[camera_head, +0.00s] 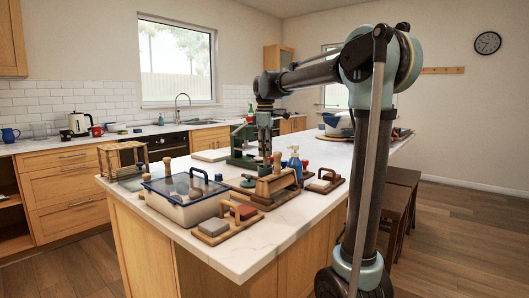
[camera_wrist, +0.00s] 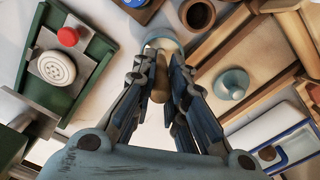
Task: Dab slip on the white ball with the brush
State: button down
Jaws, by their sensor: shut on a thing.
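My gripper (camera_wrist: 163,66) is over the island counter. Its fingers are closed about a tan, rounded wooden handle (camera_wrist: 159,88), which looks like the brush's handle. The bristles are hidden. Just beyond the fingertips is a pale, blue-rimmed round thing (camera_wrist: 161,36), partly covered by the fingers; I cannot tell whether it is a dish or the ball. In the head view my gripper (camera_head: 265,152) is beside the green stand, and what it holds is too small to make out. I cannot pick out the white ball for certain in either view.
A green stand (camera_head: 237,158) is left of my gripper, with a blue pump bottle (camera_head: 294,163) to the right. In front are a blue-rimmed tub (camera_head: 187,212), a wooden rack (camera_head: 270,199) and a board with blocks (camera_head: 226,234). A teal knobbed lid (camera_wrist: 232,84) lies right of the fingers.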

jog(key=shift+r, duration=0.1)
jog(key=shift+r, duration=3.45)
jog(key=shift+d, duration=0.15)
